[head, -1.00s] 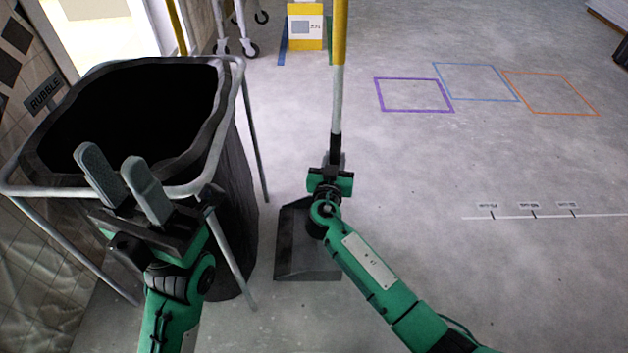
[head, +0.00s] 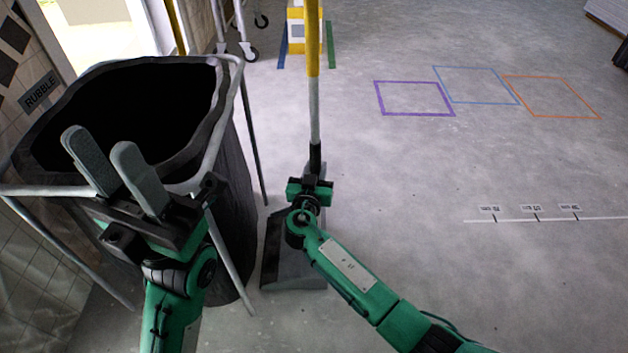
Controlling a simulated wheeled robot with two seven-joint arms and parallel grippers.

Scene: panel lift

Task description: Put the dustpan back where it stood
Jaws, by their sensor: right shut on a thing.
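The dustpan (head: 288,268) is dark grey, with a tall upright handle (head: 314,100) in yellow, white and black. Its pan is low over the floor, just right of the rubble bin; I cannot tell whether it touches the floor. My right gripper (head: 311,184) is shut on the lower black part of the handle, and my wrist hides part of the pan. My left gripper (head: 107,160) is open and empty, its two grey fingers apart in front of the bin.
The rubble bin (head: 240,190), black-lined in a metal frame, stands at the left. Purple (head: 415,98), blue (head: 478,84) and orange (head: 552,97) outlines mark the floor. A yellow and white block (head: 296,38) stands at the back, behind the handle.

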